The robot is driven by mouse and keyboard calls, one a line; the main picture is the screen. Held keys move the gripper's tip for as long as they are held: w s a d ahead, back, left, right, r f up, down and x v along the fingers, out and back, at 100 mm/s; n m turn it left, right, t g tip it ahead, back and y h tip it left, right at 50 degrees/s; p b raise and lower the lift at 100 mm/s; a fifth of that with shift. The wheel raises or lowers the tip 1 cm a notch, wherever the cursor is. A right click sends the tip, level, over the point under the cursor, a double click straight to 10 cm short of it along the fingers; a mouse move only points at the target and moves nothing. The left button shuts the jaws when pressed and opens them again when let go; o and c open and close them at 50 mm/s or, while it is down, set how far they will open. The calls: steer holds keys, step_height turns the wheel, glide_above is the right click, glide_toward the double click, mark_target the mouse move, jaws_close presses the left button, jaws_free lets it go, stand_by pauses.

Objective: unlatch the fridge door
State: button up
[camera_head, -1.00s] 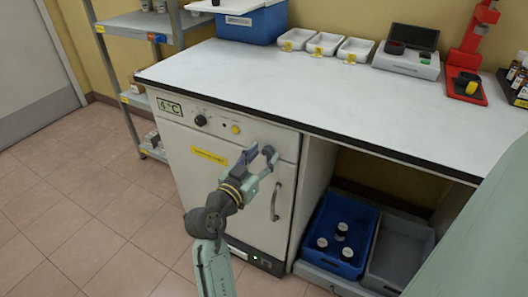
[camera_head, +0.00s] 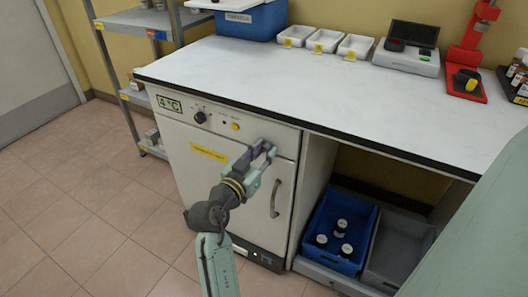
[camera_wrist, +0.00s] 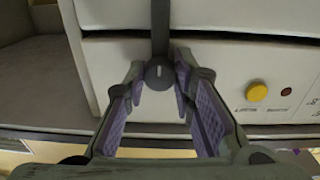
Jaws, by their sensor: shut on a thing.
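The white fridge (camera_head: 225,185) stands under the left part of the bench, its door shut as far as I can see. A vertical door handle (camera_head: 275,198) is at the right of the door. My gripper (camera_head: 266,152) is at the door's upper right, above the handle. In the wrist view, a dark latch (camera_wrist: 160,75) with a round knob and a straight bar crosses the seam beside the door. My gripper also shows there (camera_wrist: 160,85), shut on the latch with the knob between its fingertips. In the head view my gripper hides the latch.
The control panel has a black dial (camera_head: 200,117) and a yellow button (camera_head: 235,127). A blue crate (camera_head: 341,236) with several jars and a grey crate (camera_head: 399,254) stand right of the fridge. The floor (camera_head: 95,215) at left is clear.

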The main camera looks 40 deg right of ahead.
jaws_close()
steer(key=shift+n, duration=0.3)
steer(key=n+p, duration=0.1)
steer(key=n, duration=0.2)
steer(key=shift+r+n, duration=0.1)
steer(key=shift+n, duration=0.2)
steer(key=n+p, duration=0.2)
steer(key=n, duration=0.3)
steer(key=shift+n+p, duration=0.3)
steer(key=n+p, duration=0.2)
steer(key=n, duration=0.1)
steer(key=shift+r+n, duration=0.1)
steer(key=shift+n, duration=0.3)
steer(key=shift+n+t+p, duration=0.4)
steer(key=shift+n+p, duration=1.25)
steer(key=shift+n, duration=0.65)
steer(key=shift+f, duration=0.2)
steer(key=o, duration=0.9)
jaws_free()
